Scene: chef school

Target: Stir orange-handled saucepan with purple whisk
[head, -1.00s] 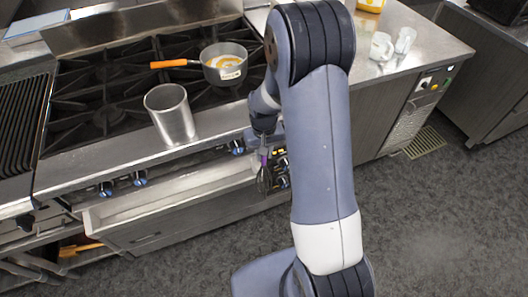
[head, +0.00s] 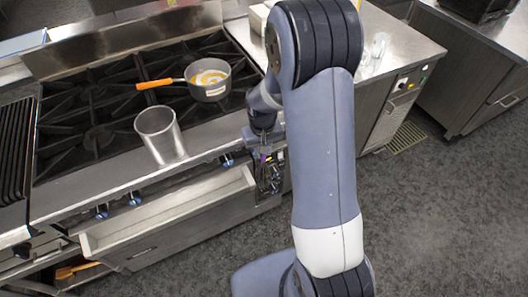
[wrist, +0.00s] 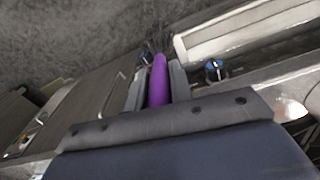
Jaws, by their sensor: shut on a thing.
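The orange-handled saucepan (head: 208,92) sits on the stove's back right grates in the head view. It is grey, with orange and white contents, and its orange handle (head: 154,84) points left. My gripper (head: 264,146) hangs in front of the stove's front edge, to the right of the open drawer and below the pan in the picture. It is shut on the purple whisk (wrist: 158,80), whose purple handle shows between the fingers in the wrist view. In the head view the whisk's wire end hangs down before the dark knob panel and is hard to make out.
An empty metal pot (head: 161,134) stands at the stove's front edge, left of my gripper. An open, empty drawer (head: 165,212) juts out below. A steel counter (head: 395,52) with clear glassware lies right. The grey floor (head: 430,220) is free.

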